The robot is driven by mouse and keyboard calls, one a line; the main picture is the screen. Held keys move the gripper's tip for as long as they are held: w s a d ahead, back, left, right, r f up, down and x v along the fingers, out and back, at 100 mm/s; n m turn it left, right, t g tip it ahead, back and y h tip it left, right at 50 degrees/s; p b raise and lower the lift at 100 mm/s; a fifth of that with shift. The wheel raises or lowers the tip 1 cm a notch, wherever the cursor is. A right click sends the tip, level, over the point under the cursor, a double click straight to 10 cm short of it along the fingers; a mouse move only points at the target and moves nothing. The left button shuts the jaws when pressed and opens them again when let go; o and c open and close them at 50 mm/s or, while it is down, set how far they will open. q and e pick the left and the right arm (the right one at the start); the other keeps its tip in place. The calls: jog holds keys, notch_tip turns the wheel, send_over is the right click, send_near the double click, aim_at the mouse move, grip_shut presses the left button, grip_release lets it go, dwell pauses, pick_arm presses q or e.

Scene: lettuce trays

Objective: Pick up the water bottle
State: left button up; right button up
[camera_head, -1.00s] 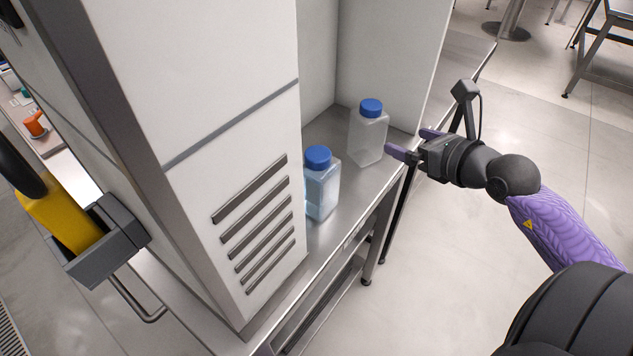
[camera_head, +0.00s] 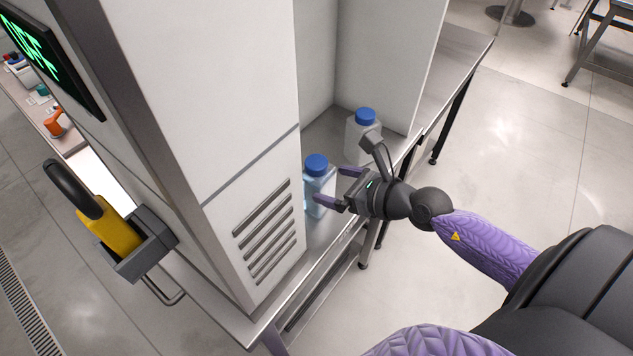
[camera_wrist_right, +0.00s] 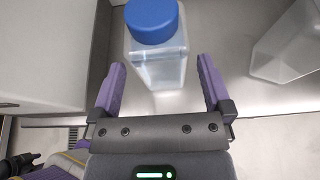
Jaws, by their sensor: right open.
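A clear square bottle with a blue cap and water in it (camera_head: 318,182) stands upright on the metal shelf, beside the white cabinet wall. It also shows in the right wrist view (camera_wrist_right: 158,62), ahead of and partly between my fingers. My right gripper (camera_head: 334,187) is open, its purple fingers pointing at this bottle, one to each side; in the wrist view (camera_wrist_right: 163,92) a gap shows between fingers and bottle. A second, cloudy bottle with a blue cap (camera_head: 361,130) stands farther back, partly hidden by my wrist; it seems empty. My left gripper is not in view.
The metal table (camera_head: 326,237) runs under the white cabinet (camera_head: 225,100), whose vented panel stands close left of the bottle. A white upright panel (camera_head: 392,65) stands behind the second bottle. A yellow-and-black tool in a grey holder (camera_head: 112,235) is at the left.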

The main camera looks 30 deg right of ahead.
jog(key=b+x, duration=0.1)
jog(key=x, duration=0.4)
jog(key=shift+f, duration=0.15)
jog(key=shift+s, duration=0.1)
